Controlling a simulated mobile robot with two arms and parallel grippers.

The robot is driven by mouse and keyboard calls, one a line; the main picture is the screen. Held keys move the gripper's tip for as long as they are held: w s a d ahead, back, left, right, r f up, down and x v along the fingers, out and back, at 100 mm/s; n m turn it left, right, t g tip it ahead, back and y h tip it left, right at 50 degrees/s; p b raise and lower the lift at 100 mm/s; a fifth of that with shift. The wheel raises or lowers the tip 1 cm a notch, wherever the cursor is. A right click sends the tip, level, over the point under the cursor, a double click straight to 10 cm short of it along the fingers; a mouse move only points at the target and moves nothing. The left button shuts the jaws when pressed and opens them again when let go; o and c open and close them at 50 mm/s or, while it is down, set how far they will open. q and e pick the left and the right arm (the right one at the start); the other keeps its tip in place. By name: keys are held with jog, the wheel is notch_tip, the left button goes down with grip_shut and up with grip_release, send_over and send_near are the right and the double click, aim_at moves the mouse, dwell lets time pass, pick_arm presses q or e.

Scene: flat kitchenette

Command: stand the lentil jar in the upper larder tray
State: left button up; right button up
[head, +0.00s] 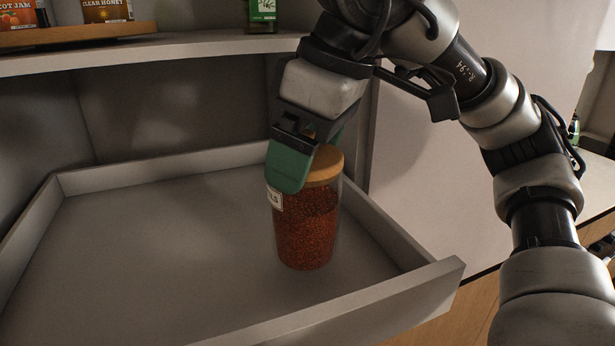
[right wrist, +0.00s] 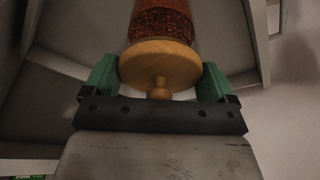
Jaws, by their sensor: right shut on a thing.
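The lentil jar (head: 306,232) is clear glass with red-brown lentils, a round wooden lid and a partly covered label. It is upright inside the grey larder tray (head: 160,262), toward the tray's right side. I cannot tell whether its base touches the tray floor. My right gripper (head: 298,165) comes from above and is shut on the jar at its lid. In the right wrist view the green fingers (right wrist: 160,82) sit on both sides of the wooden lid (right wrist: 160,64), with the lentils (right wrist: 162,20) beyond. My left gripper is not in view.
A shelf (head: 170,50) runs above the back of the tray. It holds an apricot jam jar (head: 18,13) and a honey jar (head: 106,10) on a wooden board, and a green-labelled bottle (head: 263,14). The tray's left and middle floor is clear. A counter is at right.

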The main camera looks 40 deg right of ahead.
aim_at(305, 212)
notch_tip(305, 212, down, 3)
jog(key=shift+d+f+p, duration=0.1)
jog(key=shift+p, duration=0.4)
jog(key=shift+f, duration=0.2)
